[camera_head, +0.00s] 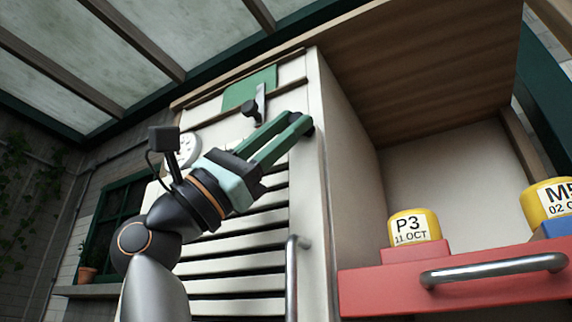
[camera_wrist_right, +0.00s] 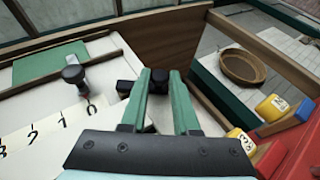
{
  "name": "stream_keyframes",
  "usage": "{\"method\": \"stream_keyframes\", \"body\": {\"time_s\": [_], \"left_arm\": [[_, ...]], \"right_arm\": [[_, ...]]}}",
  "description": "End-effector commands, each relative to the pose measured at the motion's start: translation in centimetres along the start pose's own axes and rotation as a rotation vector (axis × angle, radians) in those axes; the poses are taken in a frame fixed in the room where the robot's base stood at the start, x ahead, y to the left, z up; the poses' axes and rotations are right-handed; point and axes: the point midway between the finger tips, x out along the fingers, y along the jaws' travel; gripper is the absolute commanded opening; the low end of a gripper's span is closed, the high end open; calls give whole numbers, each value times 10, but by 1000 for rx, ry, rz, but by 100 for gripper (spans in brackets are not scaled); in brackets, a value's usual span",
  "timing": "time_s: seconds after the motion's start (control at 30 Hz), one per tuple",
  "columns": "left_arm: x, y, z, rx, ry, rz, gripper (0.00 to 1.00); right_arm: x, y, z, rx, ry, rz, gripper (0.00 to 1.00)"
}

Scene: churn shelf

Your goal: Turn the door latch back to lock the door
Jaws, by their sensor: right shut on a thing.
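The tall cream slatted door (camera_head: 235,258) stands left of centre in the head view and looks flush with its frame. My right gripper (camera_head: 303,122) is at its upper right edge, with its green fingers shut on a small dark piece, apparently the door latch. In the right wrist view the dark latch piece (camera_wrist_right: 160,76) sits between the fingertips, largely hidden. Another dark knob (camera_wrist_right: 125,88) shows just left of the fingers. A dark knob on a grey metal bracket (camera_head: 251,109) is further left, apart from the gripper. My left gripper is not in view.
A vertical metal handle (camera_head: 292,280) is below the gripper. A round dial (camera_head: 184,150) and a green panel (camera_head: 250,86) are near my arm. A brown basket (camera_wrist_right: 242,66) stands beyond.

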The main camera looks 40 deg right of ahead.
Motion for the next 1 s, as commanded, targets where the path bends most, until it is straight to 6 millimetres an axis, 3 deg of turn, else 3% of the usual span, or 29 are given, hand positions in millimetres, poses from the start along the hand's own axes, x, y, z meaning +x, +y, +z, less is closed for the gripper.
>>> {"method": "stream_keyframes", "body": {"time_s": [0.03, 0.27, 0.57, 0.73, 1.0], "left_arm": [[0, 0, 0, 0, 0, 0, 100], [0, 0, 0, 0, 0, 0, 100], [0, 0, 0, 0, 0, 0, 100], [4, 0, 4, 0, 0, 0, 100], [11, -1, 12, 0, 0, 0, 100]], "right_arm": [[0, 0, 0, 1, 1, 0, 30], [0, 0, 0, 0, 1, 1, 56], [-2, 0, 0, 0, 1, 1, 57], [-23, 0, -1, 0, 3, 3, 57], [-83, 0, -1, 0, 3, 6, 57]]}}
